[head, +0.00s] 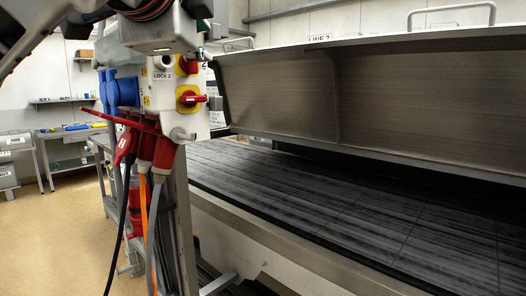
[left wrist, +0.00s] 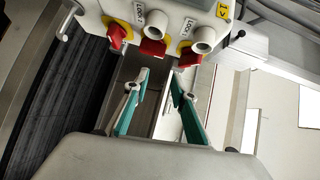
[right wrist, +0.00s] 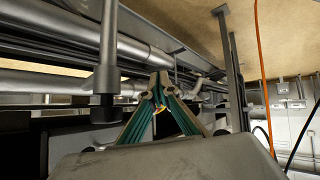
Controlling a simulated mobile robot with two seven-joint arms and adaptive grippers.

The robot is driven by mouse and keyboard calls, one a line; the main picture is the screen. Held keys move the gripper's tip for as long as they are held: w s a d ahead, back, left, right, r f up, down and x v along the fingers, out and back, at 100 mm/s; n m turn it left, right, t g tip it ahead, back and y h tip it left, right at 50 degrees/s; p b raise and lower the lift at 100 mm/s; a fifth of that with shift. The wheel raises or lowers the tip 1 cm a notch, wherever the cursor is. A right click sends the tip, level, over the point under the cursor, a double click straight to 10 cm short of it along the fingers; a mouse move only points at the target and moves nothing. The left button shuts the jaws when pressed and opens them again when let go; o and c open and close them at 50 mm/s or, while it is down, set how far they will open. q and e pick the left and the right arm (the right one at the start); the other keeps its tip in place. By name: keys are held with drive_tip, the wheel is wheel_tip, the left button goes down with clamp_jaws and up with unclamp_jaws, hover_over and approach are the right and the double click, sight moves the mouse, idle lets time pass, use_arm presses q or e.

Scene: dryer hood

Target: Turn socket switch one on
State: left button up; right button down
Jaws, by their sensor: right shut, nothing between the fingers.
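The white socket box (head: 165,85) stands at centre left in the head view, with red rotary switches on yellow plates. One red switch (head: 187,98) shows on its front face, with another (head: 188,66) above it. My left arm hides the box's top. In the left wrist view the red switches are at the left (left wrist: 117,36), middle (left wrist: 152,47) and right (left wrist: 190,55). I cannot tell which is switch one. My left gripper (left wrist: 159,73) is open and empty, its tips close to the switches, apart from them as far as I see. My right gripper (right wrist: 160,76) is shut and empty.
Blue sockets (head: 120,91) and red plugs (head: 146,146) with hanging cables (head: 153,220) crowd the box. A dryer hood (head: 350,90) and dark conveyor belt (head: 330,205) lie to the right. Metal pipes (right wrist: 60,73) surround the right gripper.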

use_arm(q)
drive_tip(key=w+d+f+g+h+p, duration=0.1)
drive_tip(key=w+d+f+g+h, duration=0.1)
drive_tip(key=f, duration=0.9)
drive_tip(key=w+d+f+n+g+h+p, duration=0.1)
drive_tip(key=w+d+f+g+h, duration=0.1)
drive_tip(key=w+d+f+h, duration=0.2)
drive_tip(key=w+d+f, duration=0.3)
drive_tip(key=w+f, duration=0.1)
drive_tip(key=f, duration=0.3)
drive_tip(key=shift+w+f+g, duration=0.3)
drive_tip(key=shift+w, duration=0.05)
drive_tip(key=o, duration=0.4)
